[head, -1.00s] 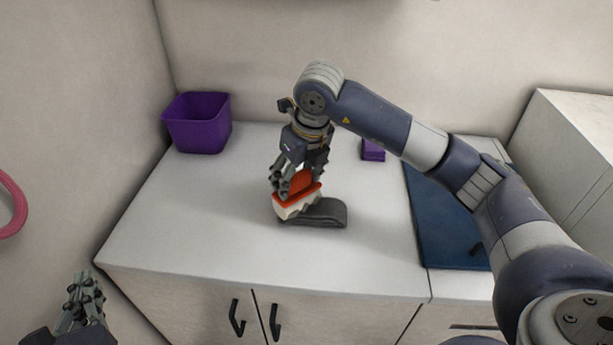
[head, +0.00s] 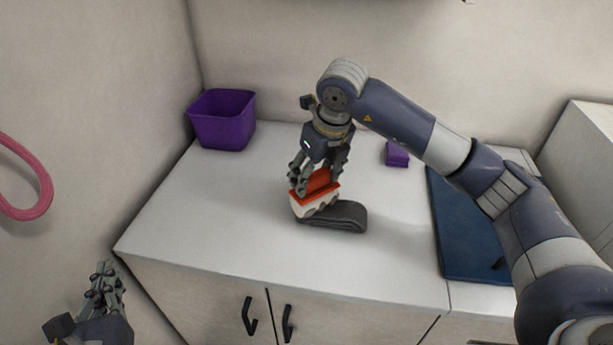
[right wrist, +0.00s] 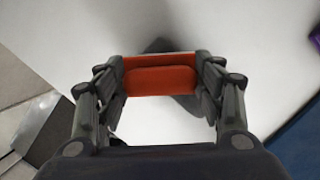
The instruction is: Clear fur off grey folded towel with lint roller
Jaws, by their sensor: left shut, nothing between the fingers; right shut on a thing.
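The lint roller (head: 318,187) has a red-orange body and a white lower part. My right gripper (head: 317,173) is shut on it, pointing down. The grey folded towel (head: 347,217) lies on the white counter. The roller is at the towel's left end and overlaps it in the head view; I cannot tell whether they touch. In the right wrist view the red part of the roller (right wrist: 160,78) sits between the fingers, with the dark towel (right wrist: 188,104) partly hidden behind it. No fur can be made out. My left gripper (head: 104,280) is shut and empty, low at the left.
A purple bin (head: 222,120) stands at the counter's back left corner. A small purple block (head: 397,155) is behind the towel to the right. A blue mat (head: 462,225) lies at right, partly behind my right arm. The counter left of the towel is clear.

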